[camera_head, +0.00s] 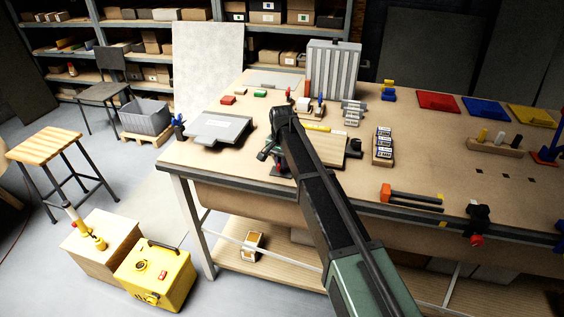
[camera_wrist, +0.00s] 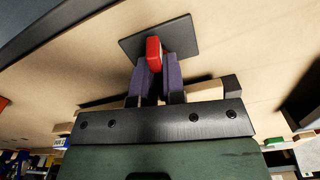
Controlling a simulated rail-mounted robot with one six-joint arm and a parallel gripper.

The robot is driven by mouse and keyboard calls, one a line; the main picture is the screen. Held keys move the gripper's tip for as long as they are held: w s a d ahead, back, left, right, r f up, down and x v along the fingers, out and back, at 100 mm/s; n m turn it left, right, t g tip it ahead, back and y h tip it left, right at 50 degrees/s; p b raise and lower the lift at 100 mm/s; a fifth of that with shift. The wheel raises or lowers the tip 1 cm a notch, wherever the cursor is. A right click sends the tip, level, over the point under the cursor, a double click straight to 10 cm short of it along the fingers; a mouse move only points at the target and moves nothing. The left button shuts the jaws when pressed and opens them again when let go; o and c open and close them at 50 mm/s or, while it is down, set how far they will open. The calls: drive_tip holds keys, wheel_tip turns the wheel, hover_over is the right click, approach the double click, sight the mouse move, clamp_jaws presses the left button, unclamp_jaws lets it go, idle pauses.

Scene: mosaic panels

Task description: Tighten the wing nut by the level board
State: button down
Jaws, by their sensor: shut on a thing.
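In the wrist view a red wing nut (camera_wrist: 153,50) stands over a dark square plate (camera_wrist: 183,32) on the tan bench top. My gripper (camera_wrist: 156,64) has its two purple finger pads shut on the red part, one on each side. In the head view my gripper (camera_head: 267,154) points down near the front left of the bench, and my arm hides most of the spot. A wooden board (camera_head: 327,146) with a yellow strip (camera_head: 317,128) along its back, likely the level board, lies just to the right, partly behind my arm.
A grey sloped panel (camera_head: 218,128) stands left of my gripper. A block with white-labelled dials (camera_head: 382,147) stands right of the board. A ribbed grey case (camera_head: 333,70) stands at the back.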

drive_tip(key=c, duration=1.2)
unclamp_jaws()
wheel_tip(320, 180, up, 11)
drive_tip(key=p, duration=1)
drive_tip(key=shift+p, duration=0.4)
drive_tip(key=shift+f, duration=0.1)
